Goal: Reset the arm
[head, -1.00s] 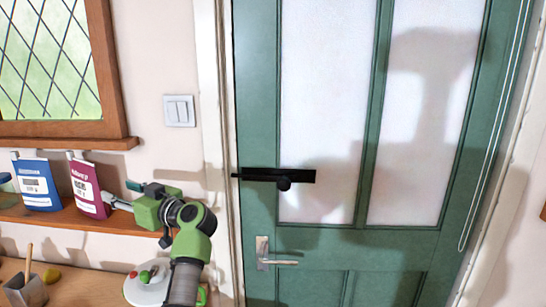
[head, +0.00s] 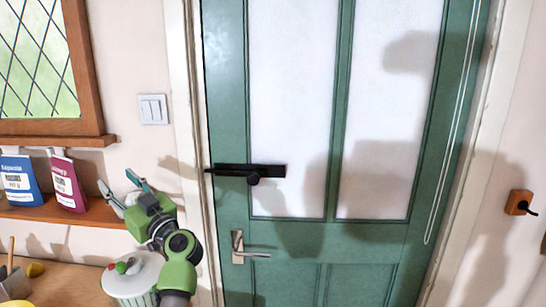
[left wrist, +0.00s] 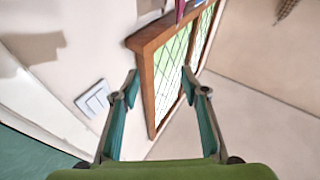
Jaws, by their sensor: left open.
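My left gripper (head: 120,187) is at the lower left of the head view, in front of the wall between the shelf and the door. Its two teal fingers are spread apart with nothing between them. In the left wrist view the open fingers (left wrist: 160,98) point towards the wall and the leaded window (left wrist: 172,72), which appears tilted. My green left arm reaches up from the bottom of the head view. My right gripper is in neither view.
A green door (head: 300,232) with a black bolt (head: 250,171) and a metal handle (head: 240,249) stands right of my arm. A blue pouch (head: 20,180) and a magenta pouch (head: 66,181) stand on the shelf (head: 40,214). A lidded pot (head: 132,279) is below my gripper.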

